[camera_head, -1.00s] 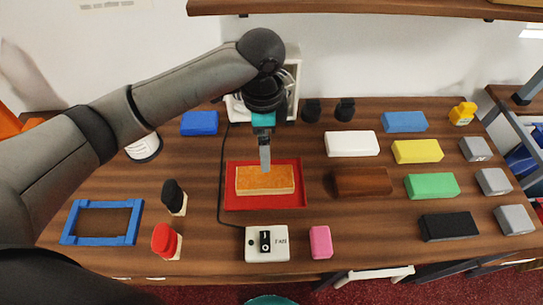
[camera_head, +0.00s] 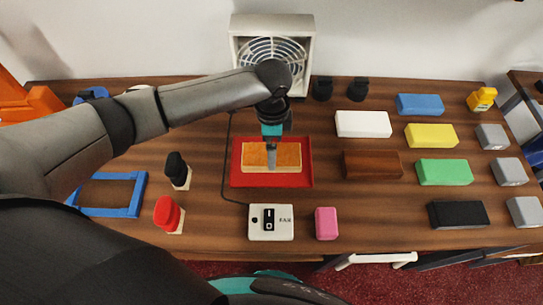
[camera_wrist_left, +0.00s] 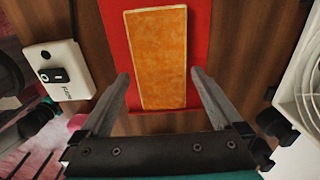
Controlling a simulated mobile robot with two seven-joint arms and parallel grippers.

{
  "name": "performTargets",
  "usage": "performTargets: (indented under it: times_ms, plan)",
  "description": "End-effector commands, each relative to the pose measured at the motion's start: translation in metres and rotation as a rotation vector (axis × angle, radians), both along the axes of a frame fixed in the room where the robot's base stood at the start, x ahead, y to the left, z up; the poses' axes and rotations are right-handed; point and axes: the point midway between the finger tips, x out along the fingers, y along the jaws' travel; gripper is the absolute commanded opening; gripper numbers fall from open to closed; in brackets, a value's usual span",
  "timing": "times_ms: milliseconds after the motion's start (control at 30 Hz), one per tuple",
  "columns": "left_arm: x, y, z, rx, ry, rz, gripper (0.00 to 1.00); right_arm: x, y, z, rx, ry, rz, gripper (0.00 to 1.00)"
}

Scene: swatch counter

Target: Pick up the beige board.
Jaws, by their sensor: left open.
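The beige board (camera_head: 288,157) has an orange-brown, grainy top face and pale beige edges. It lies flat on a red tray (camera_head: 301,182). In the left wrist view the board (camera_wrist_left: 160,58) lies ahead of the fingertips, with the red tray (camera_wrist_left: 200,30) around it. My left gripper (camera_head: 271,165) is over the board in the head view and hides part of its middle. In the left wrist view the left gripper (camera_wrist_left: 159,78) is open and empty, its fingers spread wider than the board. My right gripper is not in view.
A white switch box (camera_head: 284,232) and a pink block (camera_head: 326,223) stand in front of the tray. A fan (camera_head: 303,28) stands behind. A brown block (camera_head: 373,165) and several coloured blocks are at the right. Red (camera_head: 168,214) and black (camera_head: 177,170) stamps stand left.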

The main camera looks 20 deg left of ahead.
Motion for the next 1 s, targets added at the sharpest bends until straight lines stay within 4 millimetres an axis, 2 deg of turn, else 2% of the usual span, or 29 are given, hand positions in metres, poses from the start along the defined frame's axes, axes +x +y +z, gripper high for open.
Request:
performTargets:
  times_ms: [100, 200, 467, 1000]
  plan:
    - [-0.001, 0.001, -0.020, 0.001, 0.001, 0.000, 1.00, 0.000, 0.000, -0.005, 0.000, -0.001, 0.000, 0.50]
    - [0.000, 0.001, -0.028, 0.001, 0.000, -0.002, 1.00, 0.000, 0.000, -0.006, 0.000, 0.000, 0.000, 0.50]
    - [0.000, 0.001, -0.030, 0.000, -0.001, -0.002, 1.00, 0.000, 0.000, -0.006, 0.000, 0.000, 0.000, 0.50]
    - [0.000, 0.001, -0.030, 0.000, -0.001, -0.001, 0.40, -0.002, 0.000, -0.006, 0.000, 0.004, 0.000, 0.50]
